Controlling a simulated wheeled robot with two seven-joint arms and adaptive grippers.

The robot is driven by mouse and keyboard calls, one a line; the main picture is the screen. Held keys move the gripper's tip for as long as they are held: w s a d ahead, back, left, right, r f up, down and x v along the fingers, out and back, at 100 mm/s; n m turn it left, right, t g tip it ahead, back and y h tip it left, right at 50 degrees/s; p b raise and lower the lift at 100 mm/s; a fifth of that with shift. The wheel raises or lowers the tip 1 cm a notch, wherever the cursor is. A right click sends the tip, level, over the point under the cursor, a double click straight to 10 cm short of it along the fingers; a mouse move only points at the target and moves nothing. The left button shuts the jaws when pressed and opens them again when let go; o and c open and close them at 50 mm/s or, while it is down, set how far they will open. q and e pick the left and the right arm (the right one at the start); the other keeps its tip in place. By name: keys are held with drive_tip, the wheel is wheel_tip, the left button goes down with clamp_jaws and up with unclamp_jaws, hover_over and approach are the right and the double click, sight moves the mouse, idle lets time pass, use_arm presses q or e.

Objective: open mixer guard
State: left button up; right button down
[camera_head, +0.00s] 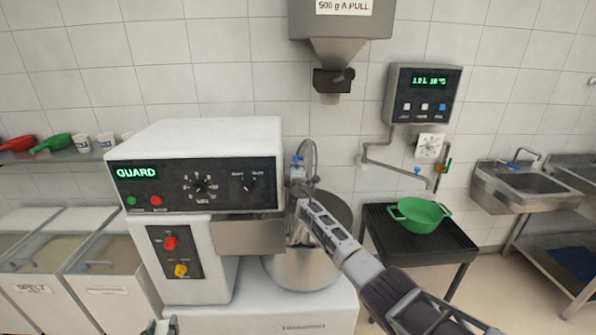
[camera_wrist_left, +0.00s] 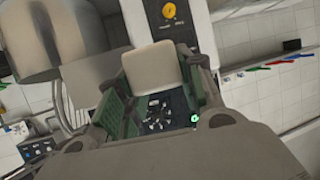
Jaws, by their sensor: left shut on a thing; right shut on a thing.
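The white mixer (camera_head: 200,140) shows a lit green "GUARD" on its dark panel. Its steel bowl (camera_head: 300,270) sits at the right. A wire guard (camera_head: 309,155) stands up in a loop above the bowl; its lower part is hidden by my right arm. My right gripper (camera_head: 298,182) is at the guard's edge, by a small blue part, and is shut on the guard; the fingertips are hard to make out. My left gripper (camera_head: 160,326) is at the bottom edge, in front of the mixer. In the left wrist view it is shut on a pale, flat-faced thing (camera_wrist_left: 152,65).
A green colander (camera_head: 420,212) stands on a dark table (camera_head: 400,240) right of the mixer. A steel hopper (camera_head: 340,30) hangs above the bowl. Bins (camera_head: 105,265) stand at the left. A sink (camera_head: 525,185) is at the far right.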

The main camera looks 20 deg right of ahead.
drive_tip(key=c, duration=1.5)
unclamp_jaws()
drive_tip(key=shift+o, duration=0.6)
drive_tip(key=shift+s, duration=0.1)
use_arm(q)
drive_tip(key=shift+w, duration=0.1)
use_arm(e)
drive_tip(key=shift+s+a+f, duration=0.1)
drive_tip(key=shift+s+f, duration=0.1)
drive_tip(key=shift+v, duration=0.85)
drive_tip(key=v, duration=0.9)
drive_tip(key=shift+s+r, duration=0.15)
drive_tip(key=shift+s, duration=0.15)
drive_tip(key=shift+a, duration=0.1)
use_arm(q)
drive_tip(key=shift+r, duration=0.1)
use_arm(e)
drive_tip(key=shift+s, duration=0.15)
